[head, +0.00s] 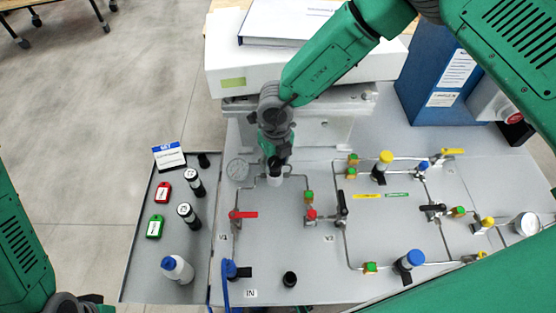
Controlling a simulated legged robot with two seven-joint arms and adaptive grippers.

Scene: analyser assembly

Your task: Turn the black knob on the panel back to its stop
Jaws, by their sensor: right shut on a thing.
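Left of the panel, a tray (129,263) holds red and green tags, dark-capped vials and a blue-capped bottle (177,269). A red-handled valve (243,215) and black-handled valve (342,205) stand near the gripper. A white box stands behind; a blue binder (420,85) is at right.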

